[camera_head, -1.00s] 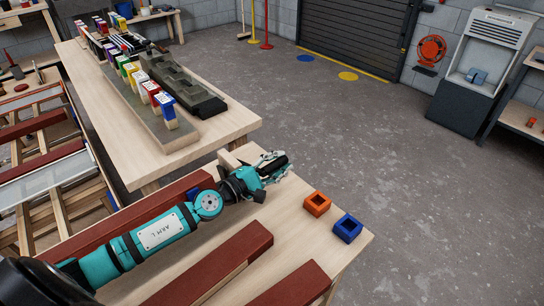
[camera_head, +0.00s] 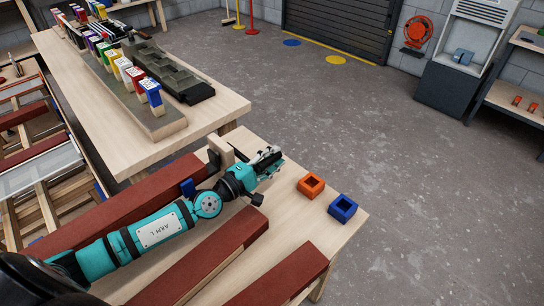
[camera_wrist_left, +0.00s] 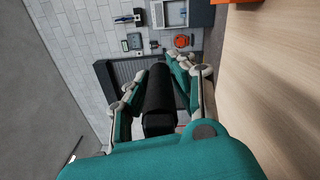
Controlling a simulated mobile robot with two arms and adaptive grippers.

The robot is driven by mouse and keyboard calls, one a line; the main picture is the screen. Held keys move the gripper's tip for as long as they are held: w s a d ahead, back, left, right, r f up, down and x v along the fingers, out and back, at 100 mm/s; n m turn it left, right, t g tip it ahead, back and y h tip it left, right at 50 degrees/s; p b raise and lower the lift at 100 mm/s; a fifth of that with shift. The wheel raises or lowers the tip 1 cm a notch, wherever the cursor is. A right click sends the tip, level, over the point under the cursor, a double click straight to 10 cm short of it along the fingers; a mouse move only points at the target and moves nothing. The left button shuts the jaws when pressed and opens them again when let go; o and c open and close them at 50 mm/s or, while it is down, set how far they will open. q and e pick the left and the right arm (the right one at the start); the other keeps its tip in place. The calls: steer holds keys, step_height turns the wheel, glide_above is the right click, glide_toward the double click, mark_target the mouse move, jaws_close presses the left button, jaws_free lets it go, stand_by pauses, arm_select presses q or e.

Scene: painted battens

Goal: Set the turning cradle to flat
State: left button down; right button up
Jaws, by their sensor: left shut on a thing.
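My left gripper (camera_head: 268,160) is at the far edge of the near wooden table. In the left wrist view its fingers are shut on a black handle (camera_wrist_left: 158,100), which stands between them. A pale wooden block (camera_head: 221,151) stands just left of the gripper, with a thin dark bar beside it. These look like parts of the turning cradle, but my arm and gripper hide much of it. I cannot tell its angle. My right gripper is not in view.
Dark red battens (camera_head: 212,255) lie along the near table. An orange square block (camera_head: 310,185) and a blue one (camera_head: 343,207) sit right of the gripper. The far table (camera_head: 85,125) holds several coloured blocks in a row. Grey floor lies open to the right.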

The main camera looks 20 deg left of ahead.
arm_select(q)
steer(key=shift+f, duration=0.25)
steer(key=c, duration=1.1)
jaws_free()
steer(key=shift+r, duration=0.1)
steer(key=v, duration=1.2)
